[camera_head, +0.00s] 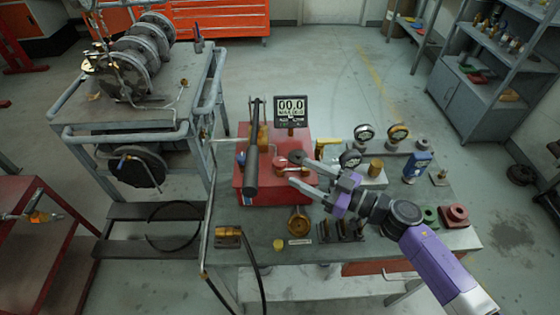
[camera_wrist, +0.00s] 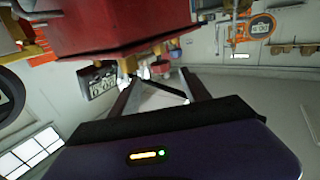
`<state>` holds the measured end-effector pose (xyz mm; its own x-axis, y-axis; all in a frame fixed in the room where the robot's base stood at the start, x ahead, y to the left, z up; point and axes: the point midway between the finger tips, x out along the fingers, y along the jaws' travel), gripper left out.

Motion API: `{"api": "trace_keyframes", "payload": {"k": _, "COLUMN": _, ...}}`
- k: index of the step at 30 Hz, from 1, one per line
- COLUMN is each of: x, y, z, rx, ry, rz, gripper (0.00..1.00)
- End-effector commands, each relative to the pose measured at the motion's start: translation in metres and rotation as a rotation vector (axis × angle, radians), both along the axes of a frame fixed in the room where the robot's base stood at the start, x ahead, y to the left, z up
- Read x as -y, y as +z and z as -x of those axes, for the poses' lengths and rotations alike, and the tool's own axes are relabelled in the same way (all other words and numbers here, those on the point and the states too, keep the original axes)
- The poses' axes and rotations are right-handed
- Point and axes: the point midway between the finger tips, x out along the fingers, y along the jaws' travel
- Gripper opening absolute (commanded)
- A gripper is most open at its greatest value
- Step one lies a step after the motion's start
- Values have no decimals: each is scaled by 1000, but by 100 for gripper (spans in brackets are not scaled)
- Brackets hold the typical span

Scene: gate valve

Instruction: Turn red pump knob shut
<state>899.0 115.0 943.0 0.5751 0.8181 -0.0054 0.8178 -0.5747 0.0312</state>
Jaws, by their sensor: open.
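The red pump (camera_head: 262,188) stands on the workbench, with a long dark lever along its left side. A small red knob (camera_head: 280,162) shows at its right part, beside a dark round part (camera_head: 297,156). My gripper (camera_head: 292,172) comes in from the right, open, with its fingertips close to the knob. In the wrist view the pump body (camera_wrist: 110,25) fills the upper left. The red knob (camera_wrist: 160,67) shows small beyond the open fingertips (camera_wrist: 158,76), roughly between them. I cannot tell whether a finger touches it.
A display reading 00.0 (camera_head: 291,110) stands behind the pump. Gauges (camera_head: 364,133), a yellow-handled valve (camera_head: 327,144) and a blue device (camera_head: 417,165) crowd the bench to the right. A cart with reels (camera_head: 130,110) stands at the left. Brass fittings (camera_head: 298,220) lie in front.

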Motion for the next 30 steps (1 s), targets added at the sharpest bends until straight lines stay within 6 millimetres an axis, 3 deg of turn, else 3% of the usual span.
{"api": "trace_keyframes", "payload": {"k": 7, "x": -11, "y": 0, "z": -5, "rx": -25, "ry": 5, "rz": -21, "gripper": 55}}
{"api": "trace_keyframes", "payload": {"k": 21, "x": -57, "y": 0, "z": -38, "rx": -23, "ry": 4, "rz": -21, "gripper": 55}}
{"api": "trace_keyframes", "payload": {"k": 30, "x": -65, "y": 2, "z": -45, "rx": -23, "ry": 1, "rz": -22, "gripper": 55}}
